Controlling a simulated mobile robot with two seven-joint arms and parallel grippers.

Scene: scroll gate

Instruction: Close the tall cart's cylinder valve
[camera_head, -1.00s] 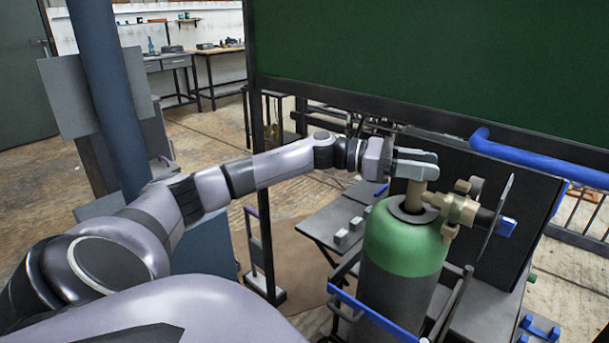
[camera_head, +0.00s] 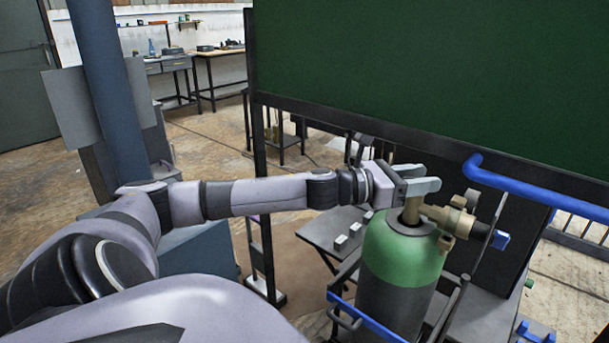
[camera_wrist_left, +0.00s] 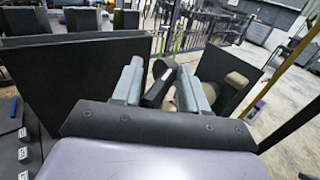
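The gas cylinder (camera_head: 401,260) has a green shoulder and a grey body and stands upright in a cart. A brass valve (camera_head: 440,214) sits on its top, with fittings reaching to the right. My left gripper (camera_head: 418,179) is at the top of the valve, its two grey fingers apart. In the left wrist view the fingers (camera_wrist_left: 160,85) stand apart, with a dark part and tan valve parts (camera_wrist_left: 180,98) showing between and beyond them. I cannot tell whether the fingers touch the valve. My right gripper is out of view.
A dark green panel (camera_head: 430,75) on a black frame stands behind the valve, with a blue bar (camera_head: 540,190) at right. The cart has a blue rail (camera_head: 368,318). A grey table (camera_head: 330,235) stands left of the cylinder.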

